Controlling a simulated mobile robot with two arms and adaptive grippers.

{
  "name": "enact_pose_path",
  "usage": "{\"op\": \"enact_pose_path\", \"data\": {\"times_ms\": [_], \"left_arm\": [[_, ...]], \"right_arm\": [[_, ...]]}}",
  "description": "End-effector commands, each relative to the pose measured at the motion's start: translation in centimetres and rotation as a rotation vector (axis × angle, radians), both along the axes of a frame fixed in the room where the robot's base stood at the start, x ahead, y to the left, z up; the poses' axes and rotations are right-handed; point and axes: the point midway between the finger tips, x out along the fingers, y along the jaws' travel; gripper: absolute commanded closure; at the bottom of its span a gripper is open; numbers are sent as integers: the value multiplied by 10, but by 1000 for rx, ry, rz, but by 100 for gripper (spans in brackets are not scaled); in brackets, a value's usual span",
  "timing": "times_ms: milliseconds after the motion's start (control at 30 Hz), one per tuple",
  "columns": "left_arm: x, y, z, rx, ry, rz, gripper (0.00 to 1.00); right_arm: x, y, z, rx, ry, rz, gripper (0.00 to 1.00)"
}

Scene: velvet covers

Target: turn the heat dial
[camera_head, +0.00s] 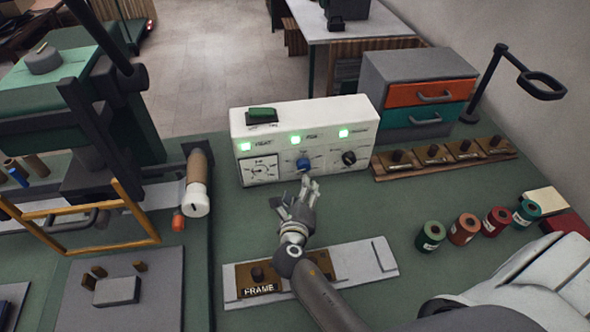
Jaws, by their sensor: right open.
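A white control box (347,115) stands on the green bench. Its front has a square gauge (258,170) on the left, a blue dial (303,163) in the middle and a black dial (349,158) on the right. The small labels are too blurred to tell for sure which dial is marked heat. My right gripper (293,193) is open and empty, just in front of the box and below the blue dial. Its fingers point toward the box, and I cannot tell whether a fingertip touches it. My left gripper is not in view.
Three green lamps glow on the box, with a green switch (262,114) on top. A press (75,150) stands at left. A FRAME plate (259,277) lies under my right arm. Several spools (464,229), a drawer unit (417,88) and a stamp rack (440,158) stand at right.

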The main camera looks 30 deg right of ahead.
Motion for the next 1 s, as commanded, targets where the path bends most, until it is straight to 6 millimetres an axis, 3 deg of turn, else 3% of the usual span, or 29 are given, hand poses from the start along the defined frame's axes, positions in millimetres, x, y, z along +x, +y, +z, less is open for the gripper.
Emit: {"op": "enact_pose_path", "data": {"times_ms": [500, 1000], "left_arm": [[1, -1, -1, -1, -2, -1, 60], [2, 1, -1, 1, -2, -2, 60]], "right_arm": [[72, -43, -21, 4, -4, 1, 42], [84, -51, -25, 4, -4, 1, 42]]}}
